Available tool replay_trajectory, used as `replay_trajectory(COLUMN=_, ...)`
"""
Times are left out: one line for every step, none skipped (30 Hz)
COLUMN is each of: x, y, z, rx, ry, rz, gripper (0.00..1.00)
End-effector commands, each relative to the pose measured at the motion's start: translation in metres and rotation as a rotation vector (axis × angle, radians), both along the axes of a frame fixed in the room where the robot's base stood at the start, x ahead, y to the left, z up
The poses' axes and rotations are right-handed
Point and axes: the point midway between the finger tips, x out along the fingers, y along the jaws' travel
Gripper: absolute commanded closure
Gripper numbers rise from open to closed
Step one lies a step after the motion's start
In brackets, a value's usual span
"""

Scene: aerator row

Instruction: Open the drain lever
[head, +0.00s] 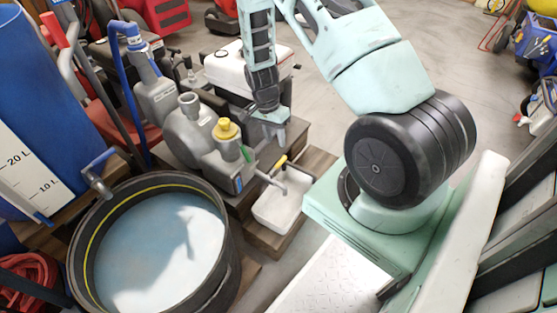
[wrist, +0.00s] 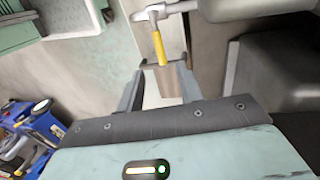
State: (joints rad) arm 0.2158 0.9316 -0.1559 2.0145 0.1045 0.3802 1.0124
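The drain lever (head: 281,161) has a yellow handle and sits on a grey drain spout above a white tray (head: 300,207). In the wrist view the yellow handle (wrist: 158,48) hangs from a grey metal fitting (wrist: 165,10) at the top. My gripper (head: 270,137) is just above and behind the lever in the head view, pointing down. In the wrist view my gripper (wrist: 160,78) has its two dark fingers apart, with the end of the yellow handle showing in the gap. I cannot tell whether the handle is between the fingers or beyond them.
A grey machine with a yellow cap (head: 228,129) stands left of the gripper. A round black tub of water (head: 232,250) is at the lower left. A white-topped tank (head: 232,66) stands behind. Open concrete floor lies beyond my arm.

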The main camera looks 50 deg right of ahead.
Motion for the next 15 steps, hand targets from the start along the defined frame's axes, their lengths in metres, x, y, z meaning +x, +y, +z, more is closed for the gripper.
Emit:
replay_trajectory(x=-0.003, y=-0.001, z=-0.015, rx=0.0, ry=0.003, rz=-0.001, gripper=0.64)
replay_trajectory(x=-0.004, y=-0.001, z=-0.021, rx=0.001, ry=0.003, rz=0.0, gripper=0.64)
replay_trajectory(x=-0.006, y=-0.001, z=-0.029, rx=0.001, ry=0.003, rz=0.0, gripper=0.64)
replay_trajectory(x=-0.007, y=-0.001, z=-0.035, rx=0.001, ry=0.003, rz=0.001, gripper=0.64)
replay_trajectory(x=-0.008, y=-0.001, z=-0.041, rx=0.001, ry=0.003, rz=0.001, gripper=0.64)
replay_trajectory(x=-0.009, y=-0.001, z=-0.048, rx=0.001, ry=0.002, rz=0.001, gripper=0.64)
replay_trajectory(x=-0.011, y=-0.001, z=-0.053, rx=0.001, ry=0.002, rz=0.001, gripper=0.64)
replay_trajectory(x=-0.011, y=-0.001, z=-0.058, rx=0.001, ry=0.002, rz=0.001, gripper=0.64)
replay_trajectory(x=-0.013, y=-0.002, z=-0.063, rx=0.001, ry=0.002, rz=0.0, gripper=0.64)
replay_trajectory(x=-0.013, y=-0.002, z=-0.067, rx=0.001, ry=0.002, rz=0.0, gripper=0.64)
replay_trajectory(x=-0.014, y=-0.002, z=-0.071, rx=0.001, ry=0.002, rz=0.0, gripper=0.64)
replay_trajectory(x=-0.015, y=-0.002, z=-0.074, rx=0.0, ry=0.001, rz=0.0, gripper=0.64)
replay_trajectory(x=-0.015, y=-0.002, z=-0.077, rx=0.0, ry=0.001, rz=0.001, gripper=0.64)
replay_trajectory(x=-0.015, y=-0.002, z=-0.079, rx=0.0, ry=0.0, rz=0.001, gripper=0.64)
replay_trajectory(x=-0.016, y=-0.002, z=-0.081, rx=0.0, ry=0.0, rz=0.001, gripper=0.64)
